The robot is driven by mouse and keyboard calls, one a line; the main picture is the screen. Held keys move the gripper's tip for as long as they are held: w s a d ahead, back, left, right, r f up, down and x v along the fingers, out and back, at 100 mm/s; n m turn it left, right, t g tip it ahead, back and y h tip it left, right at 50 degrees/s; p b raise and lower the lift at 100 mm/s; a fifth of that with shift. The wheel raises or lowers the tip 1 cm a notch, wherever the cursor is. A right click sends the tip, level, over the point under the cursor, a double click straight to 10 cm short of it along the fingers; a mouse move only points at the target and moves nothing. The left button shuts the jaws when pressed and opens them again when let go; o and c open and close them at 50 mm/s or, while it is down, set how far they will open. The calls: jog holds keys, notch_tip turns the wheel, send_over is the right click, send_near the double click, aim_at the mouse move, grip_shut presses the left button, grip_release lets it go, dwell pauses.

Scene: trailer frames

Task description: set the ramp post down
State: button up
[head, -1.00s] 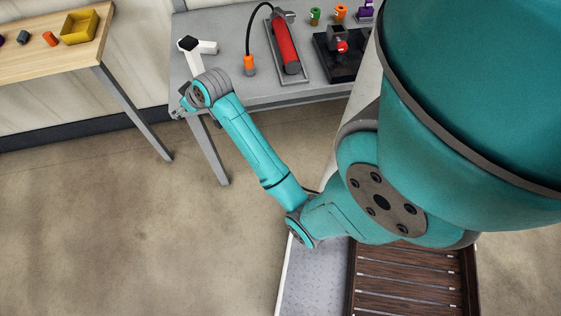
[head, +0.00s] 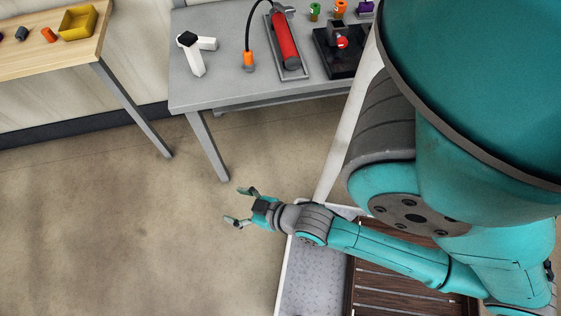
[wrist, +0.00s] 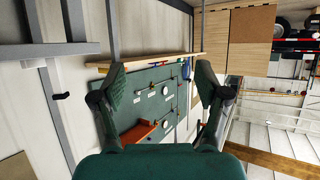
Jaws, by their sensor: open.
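My gripper (head: 240,206) is open in the head view, over the floor to the left of the trailer bed and in front of the grey table. In the wrist view my gripper (wrist: 163,82) has its two fingers spread with nothing between them. A white angled piece with a black end (head: 196,60) rests on the left part of the grey table, well apart from the gripper. A pale upright bar (head: 350,130) rises by the trailer bed's corner, partly behind my arm. I cannot tell which of these is the ramp post.
A wooden table (head: 40,52) carries a yellow bin (head: 78,23). The trailer bed (head: 318,290) lies below my arm. Open floor is at left.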

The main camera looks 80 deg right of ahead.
jog(key=s+a+r+n+t+y, duration=0.2)
jog(key=s+a+r, duration=0.2)
jog(key=s+r, duration=0.6)
jog(key=shift+s+a+r, duration=0.15)
jog(key=shift+s+a, duration=0.2)
jog(key=shift+s, duration=0.8)
